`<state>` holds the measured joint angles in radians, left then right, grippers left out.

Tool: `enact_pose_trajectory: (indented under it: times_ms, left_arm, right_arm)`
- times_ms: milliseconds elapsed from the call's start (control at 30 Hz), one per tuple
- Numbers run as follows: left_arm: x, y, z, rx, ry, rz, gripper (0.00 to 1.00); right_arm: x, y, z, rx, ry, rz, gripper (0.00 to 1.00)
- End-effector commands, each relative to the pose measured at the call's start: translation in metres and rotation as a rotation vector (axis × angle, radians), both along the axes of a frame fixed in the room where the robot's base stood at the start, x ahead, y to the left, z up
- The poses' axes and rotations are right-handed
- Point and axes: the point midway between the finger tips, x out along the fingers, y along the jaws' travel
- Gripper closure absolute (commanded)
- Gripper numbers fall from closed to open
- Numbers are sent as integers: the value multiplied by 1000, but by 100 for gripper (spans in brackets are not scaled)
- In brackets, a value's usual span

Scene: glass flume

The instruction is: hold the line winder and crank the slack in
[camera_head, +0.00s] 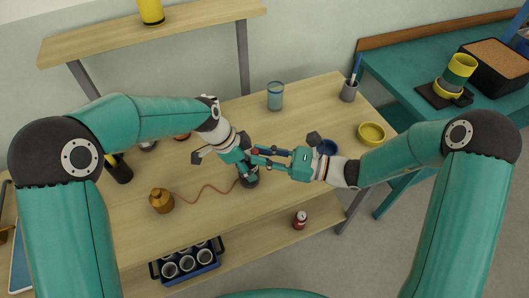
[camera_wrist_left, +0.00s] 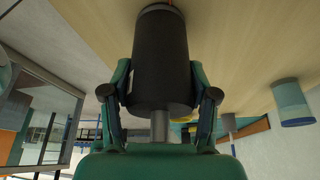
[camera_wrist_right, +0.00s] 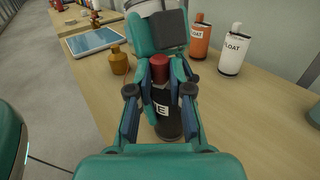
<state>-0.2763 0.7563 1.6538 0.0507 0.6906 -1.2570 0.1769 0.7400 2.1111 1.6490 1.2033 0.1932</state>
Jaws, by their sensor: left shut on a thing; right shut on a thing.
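The line winder (camera_head: 249,182) is a dark cylinder near the middle of the wooden table. My left gripper (camera_head: 243,170) is shut on its body; the left wrist view shows the dark body (camera_wrist_left: 160,60) between both fingers. My right gripper (camera_head: 262,156) is shut on the winder's red crank knob (camera_head: 255,151). In the right wrist view the red knob (camera_wrist_right: 159,68) sits between the fingertips, above the black body with a partly hidden white label (camera_wrist_right: 160,110). A reddish line (camera_head: 205,188) runs in loose waves from the winder to a brass-coloured weight (camera_head: 161,201).
A blue-green glass (camera_head: 275,96) stands behind, a grey pen cup (camera_head: 349,91) and yellow bowl (camera_head: 371,133) to the right. White and orange float bottles (camera_wrist_right: 232,50) show in the right wrist view.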

Motion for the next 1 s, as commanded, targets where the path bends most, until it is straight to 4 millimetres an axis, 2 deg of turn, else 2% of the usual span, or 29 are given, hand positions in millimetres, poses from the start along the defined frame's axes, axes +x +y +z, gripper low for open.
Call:
enact_pose_trajectory:
  times_ms: [267, 300, 433, 767, 867, 1000]
  left_arm:
    - [-1, 0, -1, 2, 2, -3, 81]
    - [-1, 0, -1, 2, 2, -4, 81]
    - [-1, 0, -1, 2, 2, -3, 81]
    - [-1, 0, -1, 2, 3, -2, 81]
    - [-1, 0, -1, 2, 2, -2, 81]
    - [-1, 0, -1, 2, 2, -2, 81]
  right_arm:
    - [0, 0, 1, 0, -3, -6, 100]
    - [0, 0, 1, 0, -3, -6, 76]
    - [0, 0, 1, -1, -3, -6, 54]
    - [0, -1, 0, -1, -1, -6, 54]
    - [-2, -7, 0, -1, -1, -8, 54]
    - [-7, -25, 0, -2, 1, -10, 54]
